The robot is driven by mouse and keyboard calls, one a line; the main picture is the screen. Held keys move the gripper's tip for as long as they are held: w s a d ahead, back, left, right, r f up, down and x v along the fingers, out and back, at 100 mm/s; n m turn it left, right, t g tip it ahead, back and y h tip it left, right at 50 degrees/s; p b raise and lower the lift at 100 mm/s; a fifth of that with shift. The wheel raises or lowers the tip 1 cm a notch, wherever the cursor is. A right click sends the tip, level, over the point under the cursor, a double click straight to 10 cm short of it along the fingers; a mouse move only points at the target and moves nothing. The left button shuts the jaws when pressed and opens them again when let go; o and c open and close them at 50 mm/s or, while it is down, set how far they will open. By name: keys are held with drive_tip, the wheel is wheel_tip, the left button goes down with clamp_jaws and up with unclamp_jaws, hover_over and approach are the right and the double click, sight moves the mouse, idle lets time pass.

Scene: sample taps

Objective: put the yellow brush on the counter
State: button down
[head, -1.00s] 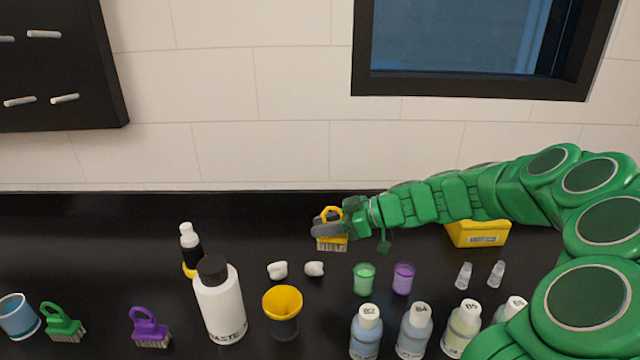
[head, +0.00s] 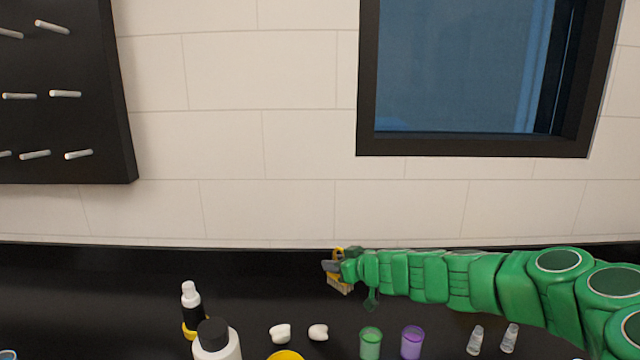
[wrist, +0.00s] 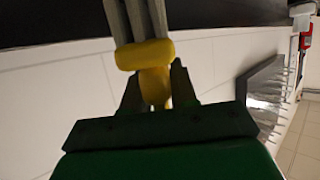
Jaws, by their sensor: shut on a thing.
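The yellow brush (head: 341,286) is held by my gripper (head: 334,267) over the back part of the black counter (head: 120,290) in the head view. Its bristles point down, slightly tilted. I cannot tell whether they touch the counter. In the wrist view, the fingers of my gripper (wrist: 156,92) are shut on the yellow part of the brush (wrist: 146,55). The grey bristles reach toward a dark surface at the top. My gripper partly hides the brush in the head view.
A green cup (head: 370,343) and a purple cup (head: 412,342) stand in front of the brush, with two small white pieces (head: 280,333) to their left. A white bottle with a black cap (head: 216,342) stands further left.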

drive_tip(key=shift+w+d+m+t+h, duration=0.3)
drive_tip(key=shift+w+m+h, duration=0.1)
drive_tip(key=shift+m+h, duration=0.1)
drive_tip(key=shift+w+r, duration=0.1)
drive_tip(key=shift+w+d+m+t+h, duration=0.3)
drive_tip(key=shift+m+h, duration=0.1)
drive_tip(key=shift+m, duration=0.1)
drive_tip(key=d+r+m+t+h, duration=0.1)
drive_tip(key=d+r+m+h, duration=0.3)
drive_tip(key=d+m+h, duration=0.5)
drive_tip(key=shift+w+d+m+h, duration=0.35)
drive_tip(key=shift+d+m+h, duration=0.05)
drive_tip(key=shift+h, duration=0.6)
